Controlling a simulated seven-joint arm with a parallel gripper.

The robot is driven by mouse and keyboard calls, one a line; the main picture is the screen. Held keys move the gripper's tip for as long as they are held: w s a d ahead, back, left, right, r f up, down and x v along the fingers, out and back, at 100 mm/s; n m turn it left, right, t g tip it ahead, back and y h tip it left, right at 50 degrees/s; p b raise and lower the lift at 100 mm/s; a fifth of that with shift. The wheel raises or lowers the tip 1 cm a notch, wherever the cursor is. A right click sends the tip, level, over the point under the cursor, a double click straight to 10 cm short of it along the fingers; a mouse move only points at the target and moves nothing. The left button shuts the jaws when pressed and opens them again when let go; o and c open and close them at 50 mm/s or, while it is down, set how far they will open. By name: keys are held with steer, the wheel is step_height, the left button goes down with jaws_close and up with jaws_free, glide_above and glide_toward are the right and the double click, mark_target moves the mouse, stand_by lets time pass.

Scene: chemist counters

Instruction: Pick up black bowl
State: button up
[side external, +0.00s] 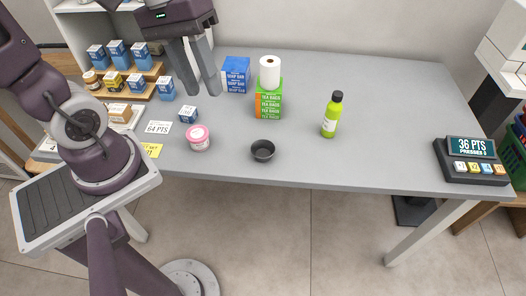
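The black bowl (263,151) sits upright near the front edge of the grey counter, left of the middle, and looks empty. My gripper (202,94) points down at the back left, above and to the left of the bowl and well apart from it. Its two grey fingers are spread with a gap between them, and nothing shows held there.
The grey counter (400,120) is clear around the bowl. A pink-lidded tub (198,139) stands to its left. Green tea-bag boxes (268,103) with a white roll (270,72) stand behind it. A green bottle (332,115) and a points display (471,160) are to the right.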

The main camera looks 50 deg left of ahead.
steer(key=w+a+f+n+t+h, duration=0.1)
steer(key=w+a+f+n+h, duration=0.35)
steer(key=f+n, duration=0.4)
steer(key=w+a+f+n+t+h, duration=0.2)
steer(key=w+a+f+n+h, duration=0.3)
steer(key=f+n, duration=0.35)
steer(key=n+t, duration=0.3)
steer(key=n, duration=0.2)
glide_toward(268, 143)
steer(key=shift+y, duration=0.35)
steer(key=x, duration=0.8)
steer(key=shift+d+r, duration=0.15)
steer(key=shift+r, duration=0.2)
jaws_close()
